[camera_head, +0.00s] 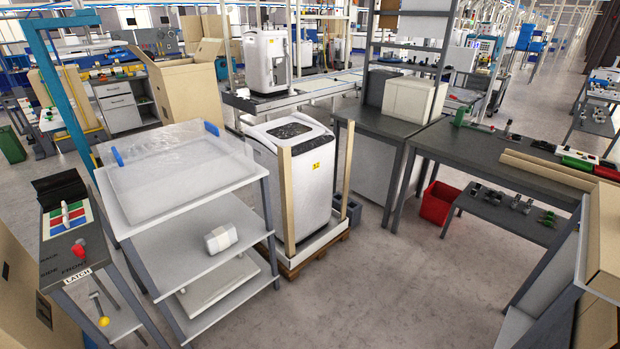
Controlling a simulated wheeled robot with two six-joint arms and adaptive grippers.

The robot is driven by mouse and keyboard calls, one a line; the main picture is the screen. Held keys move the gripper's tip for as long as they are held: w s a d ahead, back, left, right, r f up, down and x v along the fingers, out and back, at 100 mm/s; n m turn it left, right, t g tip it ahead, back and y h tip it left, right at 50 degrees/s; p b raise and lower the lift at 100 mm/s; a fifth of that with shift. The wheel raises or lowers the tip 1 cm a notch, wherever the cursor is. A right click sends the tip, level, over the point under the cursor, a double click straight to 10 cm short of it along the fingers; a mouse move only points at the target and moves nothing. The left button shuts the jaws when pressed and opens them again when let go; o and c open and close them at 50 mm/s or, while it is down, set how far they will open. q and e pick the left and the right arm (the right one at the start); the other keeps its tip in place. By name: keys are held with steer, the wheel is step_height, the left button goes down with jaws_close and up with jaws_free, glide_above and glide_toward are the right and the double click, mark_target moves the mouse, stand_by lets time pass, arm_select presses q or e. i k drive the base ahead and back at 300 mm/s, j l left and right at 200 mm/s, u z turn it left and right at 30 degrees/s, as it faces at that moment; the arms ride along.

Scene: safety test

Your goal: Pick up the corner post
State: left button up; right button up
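Two tan corner posts stand upright at a white washing machine (300,170) on a pallet base: one at its front-left corner (288,205) and one at its right side (347,165). Long tan pieces that look like more corner posts (550,168) lie on the dark table at the right (470,150), close to its near edge. Neither of my grippers shows in the head view, so I cannot see whether they hold anything.
A shelf cart with a clear sheet on top (180,165) stands left of the washer. A narrow cart labelled LATCH (75,250) is at far left. A red bin (438,203) sits under the right table. The floor (380,285) at front centre is clear.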

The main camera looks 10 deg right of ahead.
mark_target(351, 123)
steer(key=i+l+u, duration=0.2)
steer(key=l, duration=0.15)
steer(key=i+l+u, duration=0.2)
steer(key=l, duration=0.15)
steer(key=i+l+u, duration=0.2)
steer(key=l, duration=0.2)
steer(key=i+l+u, duration=0.2)
steer(key=l, duration=0.2)
steer(key=l+u, duration=0.2)
steer(key=l, duration=0.25)
